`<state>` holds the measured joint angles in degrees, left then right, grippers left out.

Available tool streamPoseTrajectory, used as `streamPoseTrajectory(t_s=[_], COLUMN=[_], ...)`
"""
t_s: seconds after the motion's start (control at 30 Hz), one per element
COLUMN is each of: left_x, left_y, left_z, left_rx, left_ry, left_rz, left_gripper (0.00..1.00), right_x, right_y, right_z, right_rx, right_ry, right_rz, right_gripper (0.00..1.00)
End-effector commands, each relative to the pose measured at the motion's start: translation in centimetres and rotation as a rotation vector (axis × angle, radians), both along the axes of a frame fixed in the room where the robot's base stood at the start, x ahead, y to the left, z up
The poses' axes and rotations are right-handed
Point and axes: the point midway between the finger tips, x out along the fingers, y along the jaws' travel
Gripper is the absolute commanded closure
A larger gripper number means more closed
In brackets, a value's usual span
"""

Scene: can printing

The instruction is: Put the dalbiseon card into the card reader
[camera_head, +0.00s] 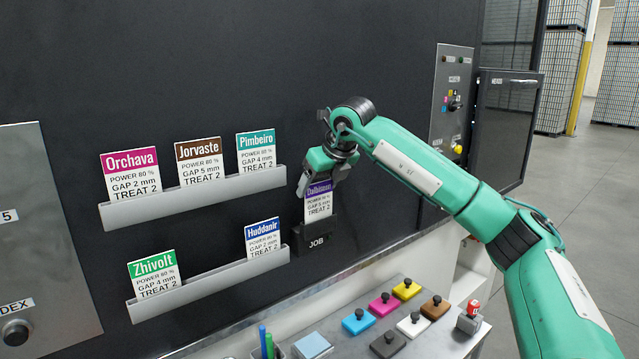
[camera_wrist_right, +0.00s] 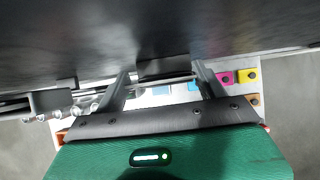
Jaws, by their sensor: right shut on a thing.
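The Dalbiseon card (camera_head: 318,206), white with a purple header, stands upright in the head view with its lower edge at the mouth of the card reader. The card reader (camera_head: 316,240) is a dark block marked JOB on the black panel. My right gripper (camera_head: 320,180) is shut on the card's top edge and covers part of its header. I cannot tell how deep the card sits in the slot. In the right wrist view, the two fingers (camera_wrist_right: 165,82) show with the card's thin edge between them. My left gripper is not in view.
An upper rack (camera_head: 200,200) holds the Orchava, Jorvaste and Pimbeiro cards. A lower rack (camera_head: 205,288) holds the Zhivolt and Huddanir cards. Several colored knobbed blocks and a red button (camera_head: 473,308) are on the ledge below. A control panel (camera_head: 450,98) is behind my right arm.

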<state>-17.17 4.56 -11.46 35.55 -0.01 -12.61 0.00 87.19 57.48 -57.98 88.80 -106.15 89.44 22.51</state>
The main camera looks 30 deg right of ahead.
Motion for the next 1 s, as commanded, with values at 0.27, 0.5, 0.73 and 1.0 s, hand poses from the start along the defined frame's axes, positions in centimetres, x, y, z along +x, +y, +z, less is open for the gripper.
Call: streamPoseTrajectory(t_s=[0.27, 0.5, 0.73, 1.0], left_x=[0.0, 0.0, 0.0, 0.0], left_y=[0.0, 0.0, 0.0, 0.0], left_z=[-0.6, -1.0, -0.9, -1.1], left_rx=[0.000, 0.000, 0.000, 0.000], left_ry=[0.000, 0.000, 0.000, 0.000], left_rz=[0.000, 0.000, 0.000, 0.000], left_gripper=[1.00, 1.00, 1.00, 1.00], right_x=[0.0, 0.0, 0.0, -0.1], right_y=[0.0, 0.0, 0.0, 0.0], right_z=[-0.8, -1.4, -1.3, -1.1], right_rx=[0.000, 0.000, 0.000, 0.000], right_ry=[0.000, 0.000, 0.000, -0.001], right_rz=[0.000, 0.000, 0.000, 0.000], right_gripper=[0.94, 0.94, 0.03, 0.03])
